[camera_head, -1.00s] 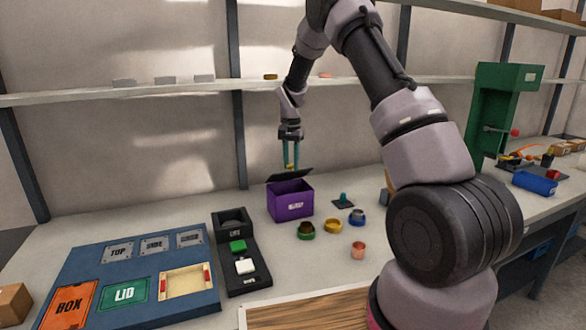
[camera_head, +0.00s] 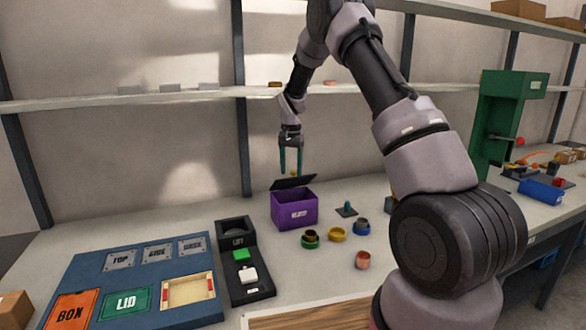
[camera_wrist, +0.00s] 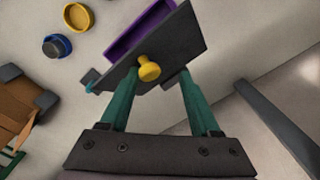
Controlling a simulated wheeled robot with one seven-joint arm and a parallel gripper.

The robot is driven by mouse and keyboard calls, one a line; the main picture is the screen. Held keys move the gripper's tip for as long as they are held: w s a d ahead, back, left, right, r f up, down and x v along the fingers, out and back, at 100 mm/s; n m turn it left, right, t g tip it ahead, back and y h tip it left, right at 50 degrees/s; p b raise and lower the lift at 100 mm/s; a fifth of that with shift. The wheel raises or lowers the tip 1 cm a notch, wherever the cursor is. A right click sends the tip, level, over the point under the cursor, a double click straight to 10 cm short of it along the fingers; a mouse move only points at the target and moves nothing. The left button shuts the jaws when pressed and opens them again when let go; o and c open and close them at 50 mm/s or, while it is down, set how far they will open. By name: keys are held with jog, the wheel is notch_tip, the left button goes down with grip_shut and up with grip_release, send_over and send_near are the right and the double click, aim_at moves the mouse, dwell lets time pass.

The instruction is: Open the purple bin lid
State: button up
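The purple bin (camera_head: 295,209) stands on the bench with its dark lid (camera_head: 293,182) raised at a tilt above it. In the wrist view, the purple rim (camera_wrist: 141,35) and part of the bin's inside show past the edge of the lid (camera_wrist: 182,45). The lid carries a yellow knob (camera_wrist: 149,69), which also shows small in the head view (camera_head: 292,173). My gripper (camera_head: 291,174) points down over the lid, its green fingers spread. In the wrist view, the knob sits between my fingertips (camera_wrist: 153,76) with clear gaps on both sides.
Green, yellow and blue rings (camera_head: 337,234) and a copper piece (camera_head: 363,259) lie right of the bin. A dark fixture (camera_head: 237,232) and blue board (camera_head: 96,260) are at left. A shelf (camera_head: 150,97) runs behind my arm.

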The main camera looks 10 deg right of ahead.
jog(key=shift+s+f, duration=0.1)
jog(key=shift+s, duration=0.1)
jog(key=shift+d, duration=0.1)
jog(key=shift+s+f, duration=0.15)
jog(key=shift+s, duration=0.2)
jog(key=s+f, duration=0.4)
notch_tip(320, 180, up, 11)
jog(key=d, duration=0.1)
jog(key=s+d+r+n+t+y, duration=0.1)
jog(key=s+d+r+t, duration=0.1)
jog(key=s+r, duration=1.3)
notch_tip(320, 180, up, 2)
jog(key=shift+d+r+t, duration=0.1)
jog(key=shift+d+t, duration=0.1)
jog(key=shift+t, duration=0.4)
